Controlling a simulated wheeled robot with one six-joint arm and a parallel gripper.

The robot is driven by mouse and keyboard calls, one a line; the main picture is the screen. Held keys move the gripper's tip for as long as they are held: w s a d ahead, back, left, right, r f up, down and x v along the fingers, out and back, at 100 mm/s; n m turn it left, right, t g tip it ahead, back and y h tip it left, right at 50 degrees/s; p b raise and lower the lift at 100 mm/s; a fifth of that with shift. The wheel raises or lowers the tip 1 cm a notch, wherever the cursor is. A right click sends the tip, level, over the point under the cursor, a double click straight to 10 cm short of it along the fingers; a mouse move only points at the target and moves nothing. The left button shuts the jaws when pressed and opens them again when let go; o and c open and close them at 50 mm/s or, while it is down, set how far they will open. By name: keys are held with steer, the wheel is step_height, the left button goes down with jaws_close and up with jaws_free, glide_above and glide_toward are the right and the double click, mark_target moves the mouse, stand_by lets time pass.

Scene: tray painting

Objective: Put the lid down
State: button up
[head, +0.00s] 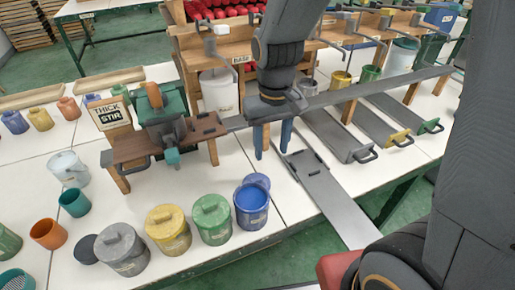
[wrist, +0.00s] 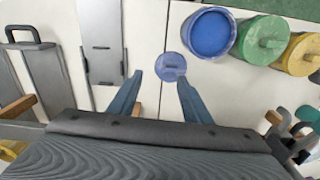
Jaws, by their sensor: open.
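The blue lid (head: 257,181) lies on the white table just behind the open blue can (head: 251,210). In the wrist view the lid (wrist: 171,66) sits flat beside the can (wrist: 209,33), and blue paint shows in the can. My gripper (head: 272,154) points down above the table, behind the lid, with its two blue fingers apart and nothing between them. In the wrist view the lid is ahead of the open fingertips (wrist: 160,77). The exact height of the fingertips above the table is hard to tell.
Lidded green (head: 212,220), yellow (head: 168,230) and grey (head: 121,249) cans stand left of the blue can. A grey metal tray (head: 320,190) lies to the right. A wooden stand with a "THICK STIR" sign (head: 110,113) is at left.

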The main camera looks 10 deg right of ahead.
steer(key=s+d+m, duration=0.2)
steer(key=s+d, duration=0.4)
steer(key=d, duration=0.3)
steer(key=shift+s+d+t, duration=0.15)
steer(key=shift+d+t, duration=0.05)
steer(key=shift+t, duration=0.1)
